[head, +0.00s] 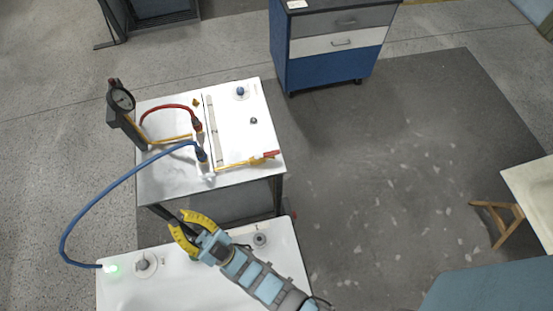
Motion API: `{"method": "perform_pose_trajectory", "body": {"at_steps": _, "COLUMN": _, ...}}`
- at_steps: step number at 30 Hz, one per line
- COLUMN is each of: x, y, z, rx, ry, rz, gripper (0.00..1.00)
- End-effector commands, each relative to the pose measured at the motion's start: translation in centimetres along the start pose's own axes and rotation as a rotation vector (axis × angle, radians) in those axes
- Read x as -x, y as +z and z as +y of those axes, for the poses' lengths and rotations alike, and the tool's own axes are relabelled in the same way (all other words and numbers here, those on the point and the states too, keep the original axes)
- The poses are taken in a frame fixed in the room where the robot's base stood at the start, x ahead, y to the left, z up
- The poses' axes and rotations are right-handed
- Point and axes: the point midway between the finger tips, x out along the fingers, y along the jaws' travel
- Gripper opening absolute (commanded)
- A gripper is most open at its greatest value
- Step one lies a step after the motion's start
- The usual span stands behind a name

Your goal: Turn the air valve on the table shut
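A white-topped table (165,183) stands left of centre. On it, a yellow fitting with a red handle (271,154) lies near the right front edge; it looks like the air valve, with its handle roughly in line with the yellow pipe (235,164). The exact handle angle is too small to tell. Red (197,126) and blue (202,155) hose fittings stand mid-table. My gripper (178,220), with yellow fingers, is in front of and below the table's front edge, apart from the valve. Its fingers look spread, with nothing visible between them.
A dial gauge (121,99) stands at the table's left edge. A blue hose (90,205) arches from table to the white tub shell (200,290) below my arm. A red hose (168,107) and a blue drawer cabinet (325,65) are behind. Floor right of the table is clear.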

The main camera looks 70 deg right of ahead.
Motion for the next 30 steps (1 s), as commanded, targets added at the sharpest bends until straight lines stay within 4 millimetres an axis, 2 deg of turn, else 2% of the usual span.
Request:
{"method": "perform_pose_trajectory", "body": {"at_steps": 1, "x": 2.0, "y": 1.9, "z": 1.8, "rx": 0.034, "ry": 0.024, "rz": -0.045, "gripper": 0.00}}
{"method": "perform_pose_trajectory", "body": {"at_steps": 6, "x": 6.0, "y": 6.3, "z": 7.3, "rx": 0.123, "ry": 0.105, "rz": -0.214, "gripper": 0.00}}
{"method": "perform_pose_trajectory", "body": {"at_steps": 11, "x": 10.8, "y": 9.5, "z": 12.5, "rx": 0.189, "ry": 0.200, "rz": -0.369, "gripper": 0.00}}
{"method": "perform_pose_trajectory", "body": {"at_steps": 15, "x": 15.8, "y": 11.9, "z": 16.9, "rx": 0.238, "ry": 0.295, "rz": -0.506, "gripper": 0.00}}
{"method": "perform_pose_trajectory", "body": {"at_steps": 17, "x": 18.0, "y": 12.6, "z": 18.7, "rx": 0.256, "ry": 0.337, "rz": -0.559, "gripper": 0.00}}
{"method": "perform_pose_trajectory", "body": {"at_steps": 21, "x": 23.9, "y": 14.1, "z": 22.6, "rx": 0.288, "ry": 0.448, "rz": -0.689, "gripper": 0.00}}
{"method": "perform_pose_trajectory", "body": {"at_steps": 24, "x": 27.8, "y": 14.6, "z": 24.7, "rx": 0.301, "ry": 0.524, "rz": -0.772, "gripper": 0.00}}
{"method": "perform_pose_trajectory", "body": {"at_steps": 27, "x": 30.9, "y": 14.9, "z": 26.3, "rx": 0.308, "ry": 0.586, "rz": -0.837, "gripper": 0.00}}
{"method": "perform_pose_trajectory", "body": {"at_steps": 30, "x": 32.9, "y": 14.9, "z": 27.2, "rx": 0.311, "ry": 0.629, "rz": -0.878, "gripper": 0.00}}
